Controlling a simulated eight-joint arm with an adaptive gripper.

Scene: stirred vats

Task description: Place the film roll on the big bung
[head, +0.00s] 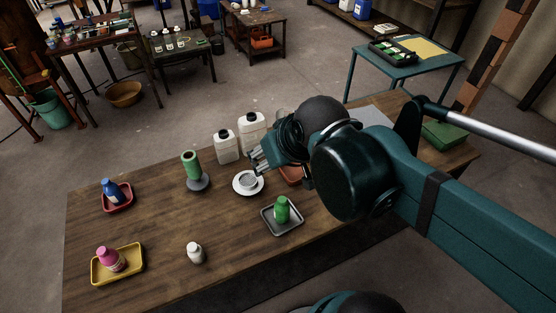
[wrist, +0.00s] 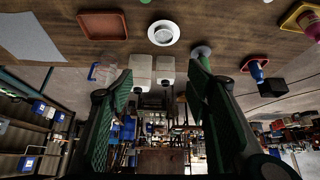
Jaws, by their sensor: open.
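A green cylinder with a dark hole in its top, which looks like the film roll (head: 191,162), stands upright on a dark grey round base, which looks like the big bung (head: 199,184). The grey base also shows in the wrist view (wrist: 201,51), partly behind a finger; the roll is mostly hidden there. My gripper (head: 256,163) is to the right of the roll, apart from it, above the table near the white cup. In the wrist view my gripper (wrist: 158,84) has its two green fingers spread, with nothing held between them.
A white cup on a saucer (head: 237,187) and two white jugs (head: 227,147) stand close by. A grey tray (head: 269,228) holds a green bottle.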

